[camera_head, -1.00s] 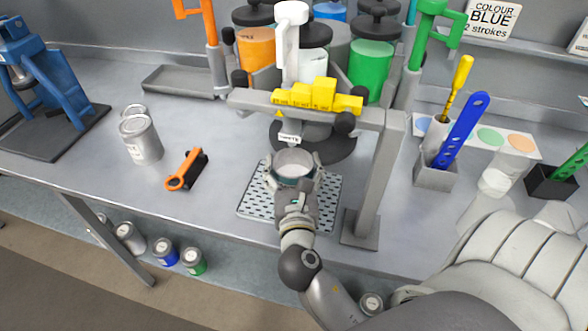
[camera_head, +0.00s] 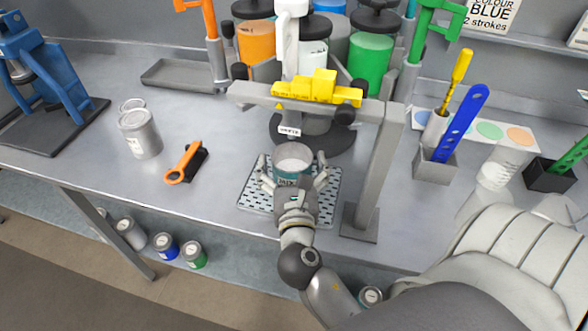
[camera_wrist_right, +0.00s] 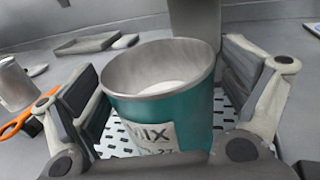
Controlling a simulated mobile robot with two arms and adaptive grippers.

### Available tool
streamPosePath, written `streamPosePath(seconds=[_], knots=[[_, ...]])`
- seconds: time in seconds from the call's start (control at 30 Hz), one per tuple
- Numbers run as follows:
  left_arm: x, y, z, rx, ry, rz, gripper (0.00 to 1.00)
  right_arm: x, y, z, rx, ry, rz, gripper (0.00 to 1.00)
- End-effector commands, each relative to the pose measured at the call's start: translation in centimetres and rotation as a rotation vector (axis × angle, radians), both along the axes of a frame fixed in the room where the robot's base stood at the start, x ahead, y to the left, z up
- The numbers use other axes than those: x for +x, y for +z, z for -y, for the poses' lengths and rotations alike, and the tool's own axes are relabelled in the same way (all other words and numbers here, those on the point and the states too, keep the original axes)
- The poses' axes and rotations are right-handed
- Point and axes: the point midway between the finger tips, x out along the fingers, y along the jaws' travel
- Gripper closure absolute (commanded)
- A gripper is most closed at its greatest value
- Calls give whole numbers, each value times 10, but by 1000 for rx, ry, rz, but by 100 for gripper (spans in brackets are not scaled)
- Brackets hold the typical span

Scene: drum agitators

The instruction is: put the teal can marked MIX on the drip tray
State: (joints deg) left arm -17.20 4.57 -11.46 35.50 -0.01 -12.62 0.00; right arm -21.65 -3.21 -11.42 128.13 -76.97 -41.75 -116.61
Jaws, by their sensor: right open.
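The teal can marked MIX (camera_head: 292,166) stands upright on the perforated drip tray (camera_head: 250,200), under the dispenser's white nozzle. It also shows large in the right wrist view (camera_wrist_right: 163,100), with pale content inside and its label facing my gripper. My right gripper (camera_head: 293,180) is open around the can from the front. In the wrist view its two fingers stand either side of the can, with a gap on each side. The can's base is partly hidden by the gripper. My left gripper is not in view.
A grey frame with a yellow block (camera_head: 320,88) spans above the tray, its post (camera_head: 372,180) close on the right. A holder with a blue paddle (camera_head: 437,163) stands right.

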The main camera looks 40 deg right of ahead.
Motion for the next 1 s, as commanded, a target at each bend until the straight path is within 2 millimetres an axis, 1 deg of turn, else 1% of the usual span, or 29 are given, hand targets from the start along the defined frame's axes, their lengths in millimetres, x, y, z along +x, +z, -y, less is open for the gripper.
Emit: streamPosePath(seconds=[0.03,0.3,0.5,0.6,0.7,1.0], knots=[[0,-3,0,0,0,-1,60,-8,-3,-5,1,1,-4,5],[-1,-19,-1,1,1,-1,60,-56,-5,-34,3,0,-4,5],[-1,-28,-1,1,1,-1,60,-84,-3,-51,2,0,-3,5],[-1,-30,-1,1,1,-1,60,-91,-2,-55,1,-1,-1,5],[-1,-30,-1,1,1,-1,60,-95,0,-57,0,-1,0,5],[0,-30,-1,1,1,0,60,-95,0,-58,0,-2,1,5]])
